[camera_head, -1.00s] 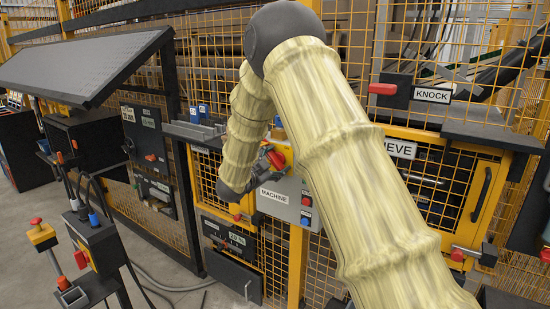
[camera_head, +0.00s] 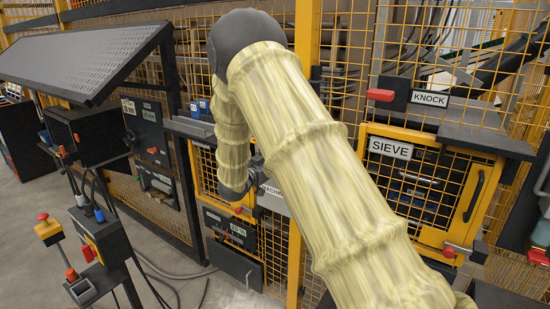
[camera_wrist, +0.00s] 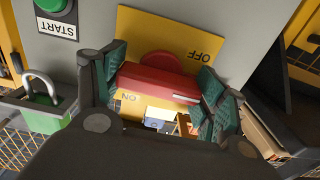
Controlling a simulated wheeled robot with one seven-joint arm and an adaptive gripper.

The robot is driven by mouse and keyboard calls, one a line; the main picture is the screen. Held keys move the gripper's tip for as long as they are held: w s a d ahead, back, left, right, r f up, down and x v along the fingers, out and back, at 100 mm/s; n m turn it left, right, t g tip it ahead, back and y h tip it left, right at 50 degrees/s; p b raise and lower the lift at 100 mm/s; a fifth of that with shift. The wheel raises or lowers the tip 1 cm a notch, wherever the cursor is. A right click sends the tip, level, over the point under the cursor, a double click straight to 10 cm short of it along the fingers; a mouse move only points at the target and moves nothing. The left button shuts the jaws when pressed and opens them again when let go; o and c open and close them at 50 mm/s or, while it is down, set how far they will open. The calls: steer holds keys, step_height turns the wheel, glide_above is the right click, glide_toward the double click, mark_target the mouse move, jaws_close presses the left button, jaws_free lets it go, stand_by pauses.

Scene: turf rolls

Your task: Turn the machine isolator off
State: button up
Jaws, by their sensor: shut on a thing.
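The machine isolator has a red handle (camera_wrist: 158,82) on a yellow plate (camera_wrist: 222,30) with OFF and ON labels, upside down in the wrist view. The handle lies roughly crosswise in that picture, near the ON label (camera_wrist: 128,97). My gripper (camera_wrist: 160,90) is shut on the handle, with a green-padded finger at each end. In the head view the grey box with the MACHINE label (camera_head: 272,191) is partly covered by my arm. The handle and my fingertips are hidden there.
A green START button (camera_wrist: 52,5) and a padlock (camera_wrist: 42,88) are beside the isolator in the wrist view. Yellow mesh fencing surrounds the box. A SIEVE door (camera_head: 391,148) and a KNOCK switch (camera_head: 388,95) are to the right, and a pedestal with buttons (camera_head: 100,240) stands left.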

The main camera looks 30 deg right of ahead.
steer(key=shift+f, duration=0.1)
stand_by(0.3)
steer(key=o, duration=1)
steer(key=v, duration=1.2)
steer(key=shift+f+n, duration=0.1)
steer(key=shift+n, duration=0.2)
